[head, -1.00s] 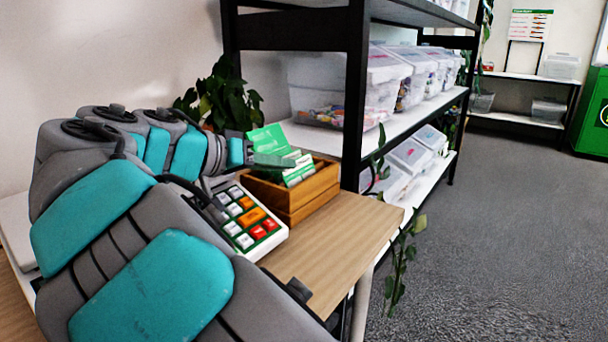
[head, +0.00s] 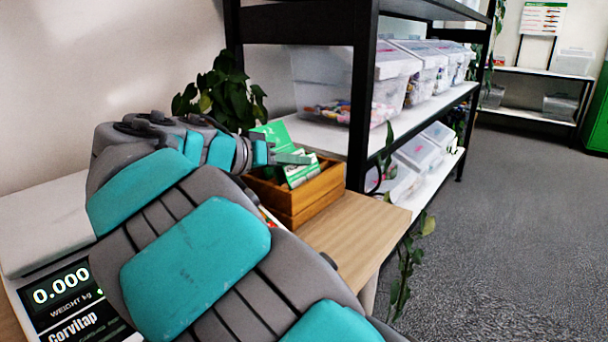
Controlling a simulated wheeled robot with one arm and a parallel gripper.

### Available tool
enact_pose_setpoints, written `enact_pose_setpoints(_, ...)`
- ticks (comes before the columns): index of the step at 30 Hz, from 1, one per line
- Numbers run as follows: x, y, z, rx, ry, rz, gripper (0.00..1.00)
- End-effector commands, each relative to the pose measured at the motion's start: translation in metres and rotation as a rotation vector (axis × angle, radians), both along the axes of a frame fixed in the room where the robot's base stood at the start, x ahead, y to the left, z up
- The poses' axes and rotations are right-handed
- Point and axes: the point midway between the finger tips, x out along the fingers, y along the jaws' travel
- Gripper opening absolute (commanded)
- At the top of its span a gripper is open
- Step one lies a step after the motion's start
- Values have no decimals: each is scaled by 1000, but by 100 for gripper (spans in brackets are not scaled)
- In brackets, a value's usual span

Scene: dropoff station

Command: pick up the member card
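A wooden box (head: 318,194) stands on the table against the shelf's end. Green and white cards stand up in it, with a green card (head: 272,134) at the back and a green-and-white card (head: 302,173) in front. I cannot tell which one is the member card. My gripper (head: 298,158) is at the box, over its left part and close in front of the cards. It is seen edge-on and small, so its opening and any hold on a card cannot be made out. My arm hides the left side of the box.
A scale with a 0.000 display (head: 62,285) is at the lower left, partly behind my arm. A potted plant (head: 222,92) stands behind the box. A black-framed shelf (head: 361,100) with clear bins (head: 335,85) rises just right of it. Bare table (head: 355,232) lies in front.

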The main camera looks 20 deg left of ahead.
Motion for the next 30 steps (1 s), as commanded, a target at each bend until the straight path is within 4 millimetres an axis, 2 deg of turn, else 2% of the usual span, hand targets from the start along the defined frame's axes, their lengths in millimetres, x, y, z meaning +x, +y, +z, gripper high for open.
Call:
enact_pose_setpoints(6,16,-11,-8,-2,2,-3,19)
enact_pose_setpoints(13,17,-12,-8,-1,1,-2,19)
enact_pose_setpoints(18,17,-11,-8,-1,1,-2,1)
enact_pose_setpoints(30,17,-11,-8,-1,1,-2,0)
